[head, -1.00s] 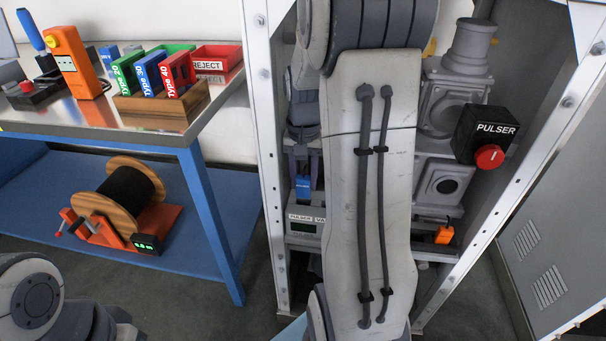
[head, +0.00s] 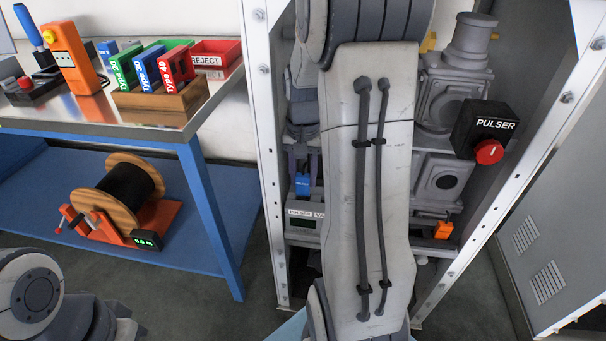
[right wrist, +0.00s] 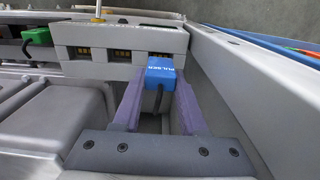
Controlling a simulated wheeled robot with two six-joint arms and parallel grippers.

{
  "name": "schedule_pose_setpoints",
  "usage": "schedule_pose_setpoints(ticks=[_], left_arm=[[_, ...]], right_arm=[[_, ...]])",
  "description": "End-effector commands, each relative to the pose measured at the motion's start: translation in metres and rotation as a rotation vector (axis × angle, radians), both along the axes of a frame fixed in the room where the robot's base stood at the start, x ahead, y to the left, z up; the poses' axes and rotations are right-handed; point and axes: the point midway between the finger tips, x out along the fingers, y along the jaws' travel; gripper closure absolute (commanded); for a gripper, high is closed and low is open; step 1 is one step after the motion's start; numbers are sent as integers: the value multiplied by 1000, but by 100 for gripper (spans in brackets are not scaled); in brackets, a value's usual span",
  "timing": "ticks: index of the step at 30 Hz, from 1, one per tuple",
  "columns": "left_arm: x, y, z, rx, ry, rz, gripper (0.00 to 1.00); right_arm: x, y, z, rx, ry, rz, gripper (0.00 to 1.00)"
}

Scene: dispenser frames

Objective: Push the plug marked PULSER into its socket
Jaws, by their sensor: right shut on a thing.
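The blue plug marked PULSER (right wrist: 160,72) is between the purple fingers of my right gripper (right wrist: 160,84), which is shut on it. Its dark cable hangs back between the fingers. The plug is at the right end of a grey socket block (right wrist: 84,65) with several gold-contact openings. The plug covers what is behind it, so I cannot tell how far it is in. In the head view the blue plug (head: 303,184) shows above a pale unit labelled PULSER (head: 304,222), with my arm beside it. My left gripper is out of view.
A grey wall (right wrist: 225,85) runs close on the right. A black PULSER box with a red knob (head: 488,152) is on the cabinet's right side. A workbench (head: 185,118) stands left.

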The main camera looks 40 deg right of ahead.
Motion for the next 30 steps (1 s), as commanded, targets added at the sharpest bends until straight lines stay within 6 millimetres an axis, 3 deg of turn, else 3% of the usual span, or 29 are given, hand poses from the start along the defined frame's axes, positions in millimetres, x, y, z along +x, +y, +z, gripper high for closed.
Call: schedule_pose_setpoints(ticks=[30], left_arm=[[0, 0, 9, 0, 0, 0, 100]], right_arm=[[0, 0, 0, 0, 0, 0, 100]])
